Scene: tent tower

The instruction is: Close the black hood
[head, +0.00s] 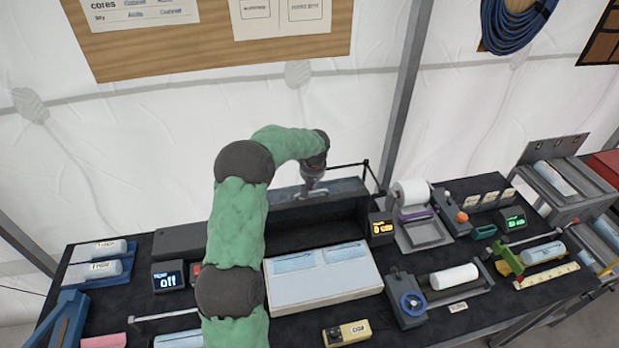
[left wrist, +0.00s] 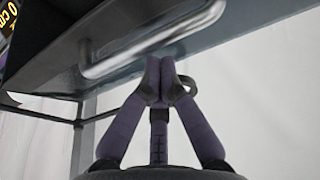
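The black hood (head: 340,189) stands at the back of the dark table, behind a white tray. Its raised front panel is up, and the dark space below it shows open at the front. My left arm reaches over the table, and my left gripper (head: 312,186) is at the hood's upper edge. In the left wrist view, the gripper's fingertips (left wrist: 160,82) are together with nothing visible between them. They are close to the silver bar handle (left wrist: 115,62) on the hood's dark panel (left wrist: 45,60). I cannot tell whether they touch it. My right gripper is out of view.
The white tray (head: 325,297) with pale blue sheets lies in front of the hood. A small box with an orange display (head: 381,229) and a roll stand (head: 423,232) are to the right. Thin rods (head: 366,168) rise behind the hood.

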